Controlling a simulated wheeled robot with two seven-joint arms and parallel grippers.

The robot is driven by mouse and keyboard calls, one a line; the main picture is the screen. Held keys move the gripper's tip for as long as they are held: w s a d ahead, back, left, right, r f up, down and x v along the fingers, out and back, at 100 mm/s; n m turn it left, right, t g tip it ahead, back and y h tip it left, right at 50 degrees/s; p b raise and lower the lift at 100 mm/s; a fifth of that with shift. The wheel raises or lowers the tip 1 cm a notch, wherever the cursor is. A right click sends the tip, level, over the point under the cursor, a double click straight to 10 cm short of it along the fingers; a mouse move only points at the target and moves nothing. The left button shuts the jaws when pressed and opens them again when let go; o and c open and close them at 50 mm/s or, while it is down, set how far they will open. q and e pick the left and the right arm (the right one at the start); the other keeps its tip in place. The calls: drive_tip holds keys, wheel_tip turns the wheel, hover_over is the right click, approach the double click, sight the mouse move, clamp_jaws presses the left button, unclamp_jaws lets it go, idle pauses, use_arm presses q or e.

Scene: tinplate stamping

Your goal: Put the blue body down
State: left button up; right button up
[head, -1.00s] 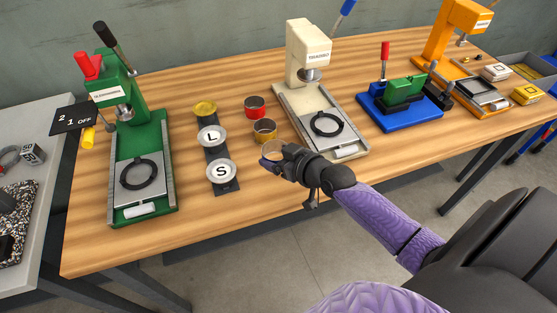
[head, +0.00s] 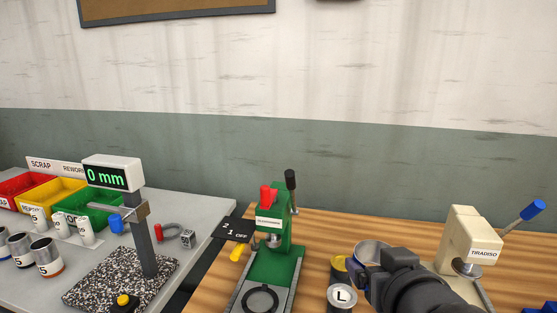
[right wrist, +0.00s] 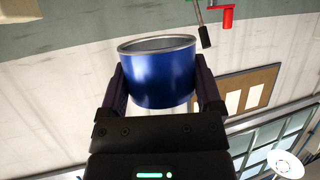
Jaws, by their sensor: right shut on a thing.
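The blue body (right wrist: 158,78) is an open-topped cylinder with a silver rim, seen large in the right wrist view. My right gripper (right wrist: 160,95) is shut on it, with one finger on each side. In the head view, the blue body's rim (head: 371,249) shows just past my right gripper (head: 372,268), which hides most of its side. It is between the green press (head: 272,240) and the cream press (head: 470,240), over the wooden bench. I cannot tell its height above the bench. My left gripper is not in view.
A yellow-topped piece (head: 340,266) and a holder marked L (head: 341,297) stand just left of my right gripper. The grey table (head: 205,240) at left carries a gauge reading 0 mm (head: 106,176), several cans and coloured bins. A blue-handled lever (head: 531,210) sticks out at right.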

drive_tip(key=shift+n+y, duration=0.7)
drive_tip(key=shift+y, duration=0.1)
drive_tip(key=d+f+b, duration=0.1)
drive_tip(key=d+f, duration=0.2)
drive_tip(key=f, duration=0.6)
drive_tip(key=w+d+f+b, duration=0.1)
drive_tip(key=d+f, duration=0.3)
drive_tip(key=f, duration=0.5)
drive_tip(key=d+f+b, duration=0.1)
drive_tip(key=d+f, duration=0.3)
drive_tip(key=f, duration=0.6)
drive_tip(key=shift+w+f, duration=0.1)
drive_tip(key=shift+w, duration=0.05)
drive_tip(key=shift+f, duration=0.1)
